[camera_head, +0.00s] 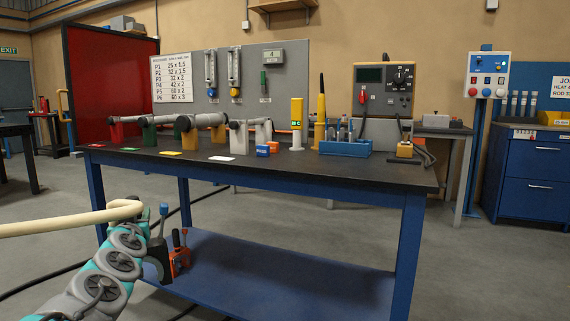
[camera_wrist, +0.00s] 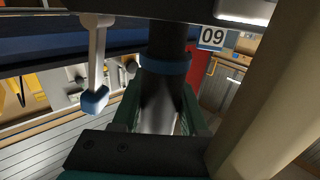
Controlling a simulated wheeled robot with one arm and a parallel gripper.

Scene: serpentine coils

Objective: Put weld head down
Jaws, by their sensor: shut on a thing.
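My gripper (camera_wrist: 158,118) has its green fingers on both sides of a grey handle with a dark neck and blue collar, which I take to be part of the weld head (camera_wrist: 166,67). In the head view the dark weld head body (camera_head: 157,258) hangs beyond the end of my teal arm, before the bench's lower shelf. A cream tube (camera_head: 70,221) passes close by; I cannot tell whether the head touches it. The fingertips are hidden in the head view.
A red device (camera_head: 180,259) stands at the lower shelf's left. Bare shelf (camera_head: 290,275) lies right of it.

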